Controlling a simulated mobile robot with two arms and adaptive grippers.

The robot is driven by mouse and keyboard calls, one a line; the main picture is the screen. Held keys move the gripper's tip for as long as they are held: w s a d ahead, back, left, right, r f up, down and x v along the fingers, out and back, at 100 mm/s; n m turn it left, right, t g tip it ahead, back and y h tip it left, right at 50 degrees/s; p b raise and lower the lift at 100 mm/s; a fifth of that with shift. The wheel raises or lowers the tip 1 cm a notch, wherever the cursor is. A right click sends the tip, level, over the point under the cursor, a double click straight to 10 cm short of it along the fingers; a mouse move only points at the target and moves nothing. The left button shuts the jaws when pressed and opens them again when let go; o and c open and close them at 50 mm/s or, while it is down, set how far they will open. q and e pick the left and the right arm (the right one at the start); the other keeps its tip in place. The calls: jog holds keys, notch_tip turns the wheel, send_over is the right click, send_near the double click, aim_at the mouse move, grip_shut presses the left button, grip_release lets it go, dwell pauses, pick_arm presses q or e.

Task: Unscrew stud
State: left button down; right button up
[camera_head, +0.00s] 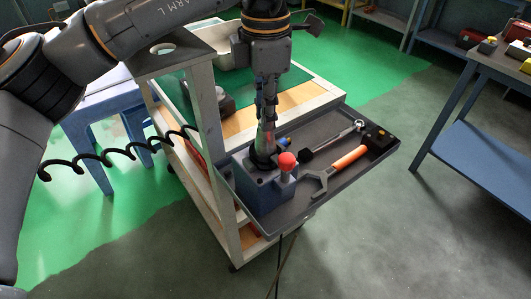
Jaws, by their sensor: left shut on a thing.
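A blue-grey block (261,190) sits at the left end of the grey tray (283,217). A red ball knob (287,161) stands on a short post at the block's right side. My left gripper (266,128) points straight down over the block and is shut on an upright metal stud (265,145). The stud is mostly hidden by the fingers. Its lower end meets a dark ring on top of the block, and I cannot tell how deep it sits. My right gripper is not in view.
An orange-handled wrench (347,159) and a metal tool with a black grip (333,138) lie in the tray. A small black block (378,139) is at its right end. The cart (242,126) has an upright post left of my gripper. A blue table (480,150) stands right.

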pick_arm(q)
jog(key=shift+f+n, duration=0.15)
jog(key=shift+n, duration=0.75)
jog(key=n, duration=0.2)
jog(key=shift+n+b, duration=0.3)
jog(key=shift+b, duration=0.1)
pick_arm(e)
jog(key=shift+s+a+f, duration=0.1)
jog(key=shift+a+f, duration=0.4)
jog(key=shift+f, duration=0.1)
pick_arm(q)
jog(key=n+b, duration=0.1)
jog(key=n, duration=0.2)
jog(key=shift+a+n+b, duration=0.1)
jog(key=shift+n+b, duration=0.3)
jog(key=shift+n, duration=0.8)
jog(key=c, duration=1.1)
grip_release()
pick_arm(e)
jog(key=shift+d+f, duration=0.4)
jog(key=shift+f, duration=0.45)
pick_arm(q)
jog(key=shift+r, duration=0.2)
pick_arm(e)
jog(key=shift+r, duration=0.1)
